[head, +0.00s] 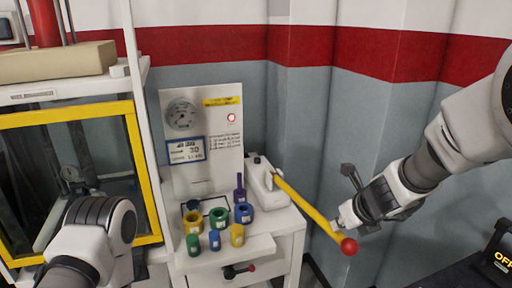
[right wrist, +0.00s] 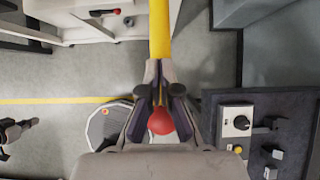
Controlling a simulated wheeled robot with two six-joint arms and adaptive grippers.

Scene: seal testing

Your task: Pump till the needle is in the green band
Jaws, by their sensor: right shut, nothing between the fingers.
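The pump (head: 265,188) is a white unit on the cabinet top, with a long yellow lever (head: 303,205) slanting down to the right and ending in a red ball (head: 348,246). The round gauge (head: 182,114) is on the upright panel; its needle and any green band are too small to read. My right gripper (head: 342,218) is at the lever's lower end, just above the red ball. In the right wrist view the lever (right wrist: 160,30) lines up with the shut fingers (right wrist: 159,80), and the ball (right wrist: 160,121) shows between the finger bases. My left gripper is out of view.
A yellow-framed glass chamber (head: 150,190) is at left. A dark control box (right wrist: 262,135) is at right in the right wrist view.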

